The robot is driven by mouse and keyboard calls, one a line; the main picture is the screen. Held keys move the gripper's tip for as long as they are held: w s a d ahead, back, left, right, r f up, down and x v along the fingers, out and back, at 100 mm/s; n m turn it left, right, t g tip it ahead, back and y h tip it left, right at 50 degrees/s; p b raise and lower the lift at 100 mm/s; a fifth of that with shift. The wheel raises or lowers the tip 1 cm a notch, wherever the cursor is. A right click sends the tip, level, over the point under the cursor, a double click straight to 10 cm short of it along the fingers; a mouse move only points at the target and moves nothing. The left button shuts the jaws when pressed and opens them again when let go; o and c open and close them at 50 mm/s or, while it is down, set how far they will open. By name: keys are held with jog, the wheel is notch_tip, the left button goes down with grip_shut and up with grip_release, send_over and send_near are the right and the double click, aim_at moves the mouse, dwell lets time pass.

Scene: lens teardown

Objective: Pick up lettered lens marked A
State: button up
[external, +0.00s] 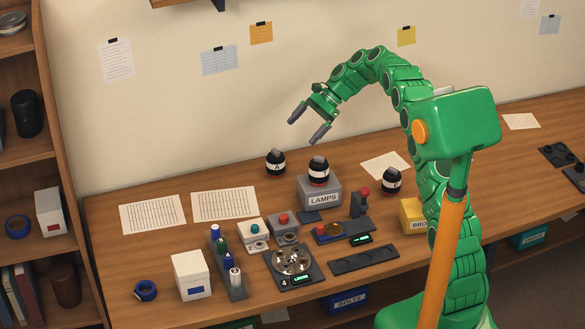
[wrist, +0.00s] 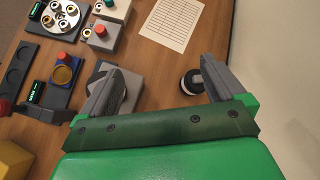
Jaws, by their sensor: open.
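The lens that appears to be marked A (external: 275,163) is a black, rounded piece with a pale band. It stands on the table left of the grey LAMPS box. My gripper (external: 308,125) is open and empty, above the lenses and apart from them. In the wrist view that lens (wrist: 190,83) lies beside my right finger, partly covered by it; its letter is not readable there. A similar lens (external: 318,171) sits on the LAMPS box, and in the wrist view it is mostly hidden behind my left finger. A third lens (external: 392,181) stands on the table further right.
The LAMPS box (external: 319,192) is close to the right of lens A. The wall (external: 190,110) rises behind it. Paper sheets (external: 225,204) lie flat to its left.

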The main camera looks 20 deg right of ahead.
jog(key=w+f+m+y, duration=0.2)
jog(key=w+f, duration=0.5)
jog(key=f, duration=0.1)
jog(key=m+y, duration=0.2)
send_near(275, 165)
jog(key=w+f, duration=0.1)
jog(key=w, duration=0.1)
jog(key=shift+w+a+f, duration=0.4)
jog(key=shift+f, duration=0.85)
jog(key=shift+x, duration=3.95)
jog(key=shift+s+r, duration=0.1)
jog(key=c, duration=1.5)
jog(key=shift+r, duration=0.15)
